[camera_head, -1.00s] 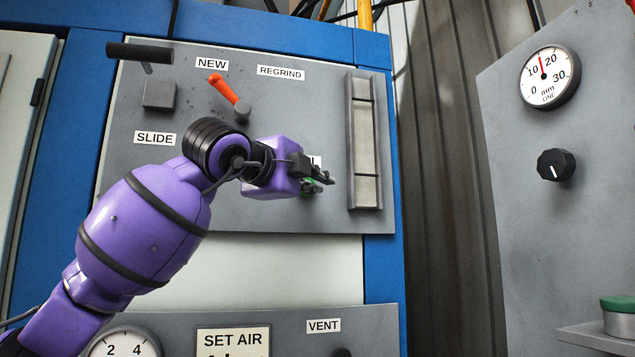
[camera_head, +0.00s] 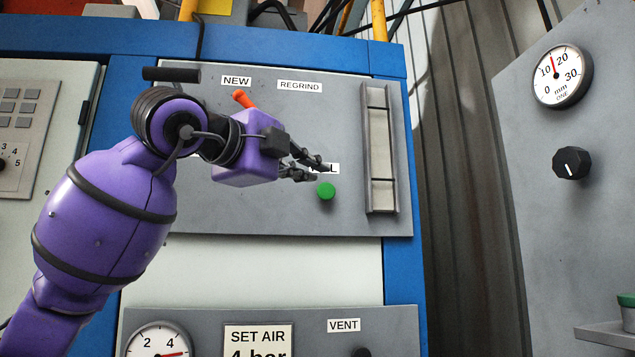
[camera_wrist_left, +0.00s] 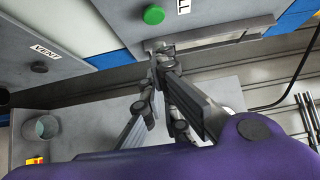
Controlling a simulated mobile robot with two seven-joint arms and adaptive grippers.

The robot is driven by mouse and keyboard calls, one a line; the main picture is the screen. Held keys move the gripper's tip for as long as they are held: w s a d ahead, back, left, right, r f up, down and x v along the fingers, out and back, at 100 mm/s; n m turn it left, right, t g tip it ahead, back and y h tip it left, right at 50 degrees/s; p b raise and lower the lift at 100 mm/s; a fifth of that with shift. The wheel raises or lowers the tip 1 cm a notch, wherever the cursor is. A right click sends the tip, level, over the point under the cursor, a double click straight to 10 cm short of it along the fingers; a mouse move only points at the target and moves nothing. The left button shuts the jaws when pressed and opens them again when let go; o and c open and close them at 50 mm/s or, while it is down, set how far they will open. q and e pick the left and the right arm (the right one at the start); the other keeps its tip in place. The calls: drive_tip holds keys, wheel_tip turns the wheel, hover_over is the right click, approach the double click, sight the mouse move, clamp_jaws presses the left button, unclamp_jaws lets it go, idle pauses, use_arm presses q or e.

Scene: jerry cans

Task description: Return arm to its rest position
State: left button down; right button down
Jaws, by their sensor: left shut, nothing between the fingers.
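My left gripper (camera_head: 319,169) is in front of the grey upper panel (camera_head: 345,105) in the head view, with its fingers pointing right. It is shut and empty. Its fingertips are just above and left of a green button (camera_head: 326,191), and they partly cover the label above that button. In the left wrist view the shut fingers (camera_wrist_left: 160,52) point up the picture, and the green button (camera_wrist_left: 154,14) is clear of them. The orange-red lever (camera_head: 243,98) shows partly above my wrist. My right gripper is not in view.
A tall sight window (camera_head: 380,148) is right of my fingers. A dark handle (camera_head: 172,74) sticks out at the panel's upper left. The SET AIR panel (camera_head: 305,318) is below. A dial gauge (camera_head: 561,76) and a black knob (camera_head: 572,163) are on the right cabinet.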

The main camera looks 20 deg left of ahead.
use_arm(q)
drive_tip(key=shift+s, duration=0.25)
drive_tip(key=shift+a, duration=0.1)
idle(0.3)
